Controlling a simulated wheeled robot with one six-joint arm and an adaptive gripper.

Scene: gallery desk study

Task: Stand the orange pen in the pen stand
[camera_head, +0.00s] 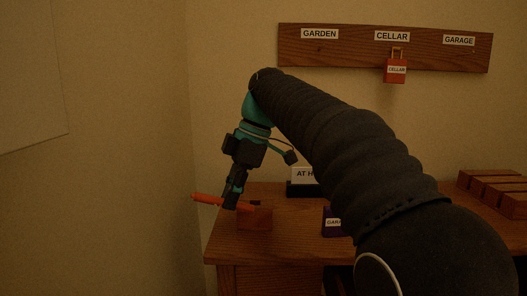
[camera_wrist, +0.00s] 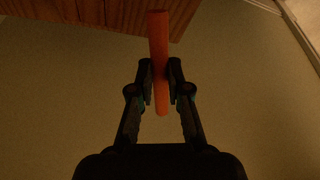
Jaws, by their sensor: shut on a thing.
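The orange pen (camera_head: 208,199) is held nearly level between the fingers of my gripper (camera_head: 235,196), in front of the desk's left end. In the wrist view the pen (camera_wrist: 159,60) runs up and down the picture between the two fingertips (camera_wrist: 160,84). My gripper is shut on it. A small reddish-brown wooden block (camera_head: 255,219), which looks like the pen stand, sits at the desk's left end just behind and below the pen's right end. Its top is partly hidden by my gripper, and I cannot tell whether the pen touches it.
The wooden desk (camera_head: 225,245) holds an "AT H" sign (camera_head: 304,175), a dark purple padlock-like block labelled "GARA" (camera_head: 332,222) and wooden blocks (camera_head: 490,188) at right. A wall board (camera_head: 345,48) carries a red CELLAR padlock (camera_head: 395,72). My arm hides the desk's middle.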

